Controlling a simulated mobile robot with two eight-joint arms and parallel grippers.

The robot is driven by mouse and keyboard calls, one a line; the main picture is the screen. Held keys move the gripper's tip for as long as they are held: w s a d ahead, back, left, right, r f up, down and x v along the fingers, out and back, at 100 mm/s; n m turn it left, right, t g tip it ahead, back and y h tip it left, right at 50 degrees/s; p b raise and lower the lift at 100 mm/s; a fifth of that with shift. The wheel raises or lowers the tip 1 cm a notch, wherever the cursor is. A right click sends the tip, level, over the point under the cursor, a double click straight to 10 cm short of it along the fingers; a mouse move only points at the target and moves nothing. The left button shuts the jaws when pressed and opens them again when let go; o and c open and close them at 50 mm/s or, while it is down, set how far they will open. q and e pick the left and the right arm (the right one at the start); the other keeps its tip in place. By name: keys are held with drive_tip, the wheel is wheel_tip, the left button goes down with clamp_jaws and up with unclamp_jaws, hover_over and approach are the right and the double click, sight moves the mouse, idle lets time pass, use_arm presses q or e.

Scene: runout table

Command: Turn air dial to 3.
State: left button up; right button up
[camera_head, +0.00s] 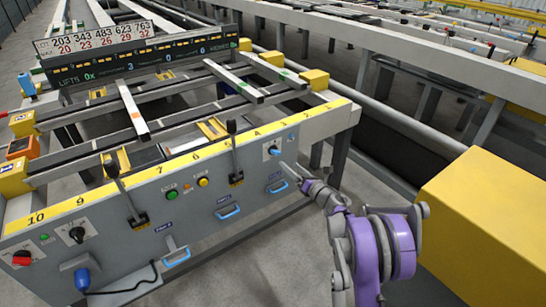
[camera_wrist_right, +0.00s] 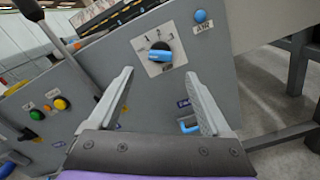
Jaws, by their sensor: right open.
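The air dial (camera_head: 273,151) is on a pale plate near the right end of the grey front panel. In the right wrist view the dial (camera_wrist_right: 159,56) has a blue bar grip on a dark round base, with small numbers around its upper side. Which number it points to I cannot tell. A blue button or lamp (camera_wrist_right: 200,15) with an AIR label sits to its right. My right gripper (camera_wrist_right: 160,75) is open and empty, its fingers apart on either side of the dial and short of it. It also shows in the head view (camera_head: 290,172), just below right of the dial. My left gripper is out of view.
Black levers (camera_head: 233,150), green and yellow buttons (camera_head: 203,182) and blue handles (camera_head: 228,211) stand out from the panel left of the dial. A large yellow block (camera_head: 485,220) stands at the right. The floor before the panel is clear.

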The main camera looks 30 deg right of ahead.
sight(277, 154)
drive_tip(key=w, duration=0.3)
drive_tip(key=w+b, duration=0.1)
drive_tip(key=w, duration=0.4)
drive_tip(key=shift+w+a, duration=0.3)
drive_tip(key=shift+w, duration=0.05)
clamp_jaws()
